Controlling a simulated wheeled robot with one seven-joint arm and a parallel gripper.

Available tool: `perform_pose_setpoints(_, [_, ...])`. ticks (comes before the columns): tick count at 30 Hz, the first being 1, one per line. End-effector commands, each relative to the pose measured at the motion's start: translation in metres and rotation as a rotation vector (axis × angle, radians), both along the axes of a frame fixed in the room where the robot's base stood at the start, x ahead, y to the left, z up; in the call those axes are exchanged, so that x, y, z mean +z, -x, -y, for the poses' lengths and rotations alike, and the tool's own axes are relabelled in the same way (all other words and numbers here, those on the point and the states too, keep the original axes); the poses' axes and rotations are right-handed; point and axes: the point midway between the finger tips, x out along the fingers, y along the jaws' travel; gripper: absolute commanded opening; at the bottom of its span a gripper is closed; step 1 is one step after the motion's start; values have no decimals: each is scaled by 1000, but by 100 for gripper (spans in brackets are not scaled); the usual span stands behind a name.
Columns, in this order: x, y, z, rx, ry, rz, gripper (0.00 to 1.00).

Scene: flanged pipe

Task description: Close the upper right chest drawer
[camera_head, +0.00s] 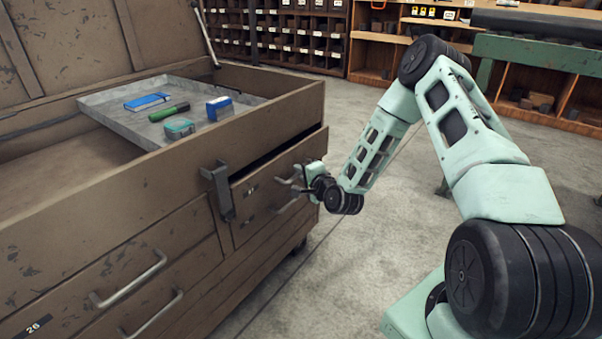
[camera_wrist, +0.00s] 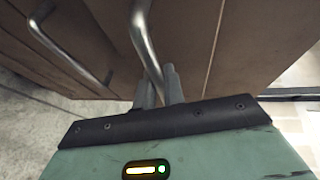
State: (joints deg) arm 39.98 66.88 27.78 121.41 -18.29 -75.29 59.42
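The upper right drawer (camera_head: 262,188) of the brown wooden chest (camera_head: 110,212) stands slightly out, with a dark gap above its front. Its metal handle (camera_head: 287,180) is at my gripper (camera_head: 302,181), which reaches in from the right. In the wrist view, the curved handle (camera_wrist: 147,45) runs down between the two grey fingers of my gripper (camera_wrist: 159,90). The fingers are close together with the bar between them, and they look shut on it. The exact contact is small and partly hidden in the head view.
The chest lid (camera_head: 70,40) is raised. A grey tray (camera_head: 118,122) inside holds a few small items. A dark metal latch (camera_head: 219,191) hangs beside the drawer. Another handle (camera_wrist: 68,55) shows at left in the wrist view. Grey floor (camera_head: 375,255) is clear right of the chest.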

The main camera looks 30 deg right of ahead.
Motion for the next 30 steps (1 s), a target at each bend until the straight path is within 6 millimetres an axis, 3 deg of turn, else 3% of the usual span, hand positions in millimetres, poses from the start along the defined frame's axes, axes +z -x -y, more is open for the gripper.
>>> perform_pose_setpoints(10, [0, -34, -13, 1, 1, 0, 0])
perform_pose_setpoints(19, [0, -38, -14, 1, 0, 1, 0])
perform_pose_setpoints(21, [0, -38, -14, 1, 0, 2, 27])
perform_pose_setpoints(22, [0, -38, -14, 1, 0, 2, 32])
perform_pose_setpoints(30, [0, -37, -14, 0, 0, 1, 32])
